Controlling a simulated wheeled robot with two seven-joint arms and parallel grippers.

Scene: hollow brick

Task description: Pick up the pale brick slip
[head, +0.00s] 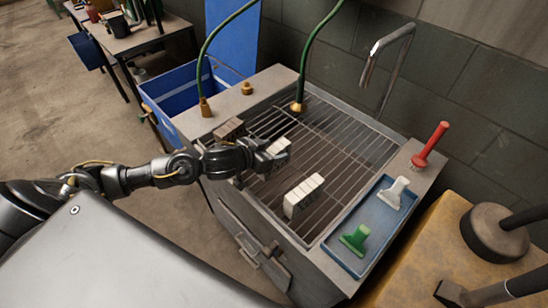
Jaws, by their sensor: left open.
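A pale block (304,195) with grooves across its top and dark openings in its side rests on the metal grate, right of my left gripper. A smaller pale piece (279,146) shows right at my left gripper (276,158), partly hidden by it. I cannot tell whether they touch, or which pale piece is the slip. My left gripper is open, low over the left part of the grate. A brown brick (229,130) lies behind my left wrist, near the grate's left edge. My right gripper is not in view.
The grate (345,135) is framed by a grey bench rim. A blue tray (377,215) on the right holds a white tool (396,192) and a green tool (355,240). Green hoses and a bent tap rise at the back.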

